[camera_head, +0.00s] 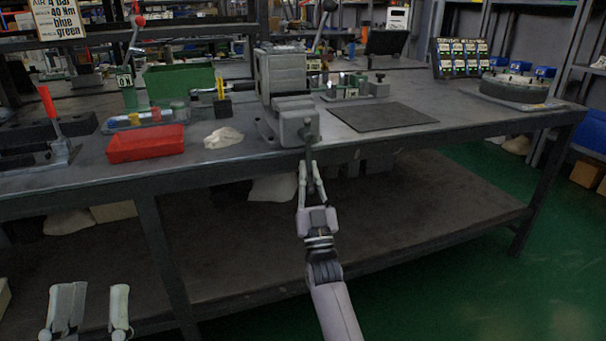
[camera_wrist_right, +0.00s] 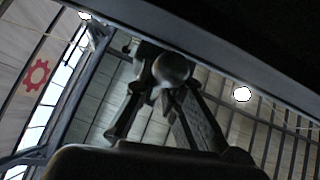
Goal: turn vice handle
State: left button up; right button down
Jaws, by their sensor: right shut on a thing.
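The grey vice (camera_head: 298,127) stands at the front edge of the workbench. Its dark vice handle (camera_head: 308,142) hangs down from the front of the vice, over the table edge. My right gripper (camera_head: 310,170) reaches up from below and is shut on the handle, whose lower part is partly hidden by the fingers. In the right wrist view, a round dark knob (camera_wrist_right: 172,68) shows near the tips of my right gripper (camera_wrist_right: 163,88). My left gripper (camera_head: 92,300) is low at the bottom left, open and empty, with its fingers well apart.
On the workbench (camera_head: 250,158), a red tray (camera_head: 146,144), a white cloth (camera_head: 223,138) and a red-handled clamp (camera_head: 50,110) lie left of the vice. A dark mat (camera_head: 381,116) lies to its right. A lower shelf (camera_head: 420,215) runs below the bench, behind my right arm.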

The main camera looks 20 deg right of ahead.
jog(key=shift+h, duration=0.3)
jog(key=c, duration=1.7)
grip_release()
jog(key=shift+o, duration=0.2)
jog(key=v, duration=1.2)
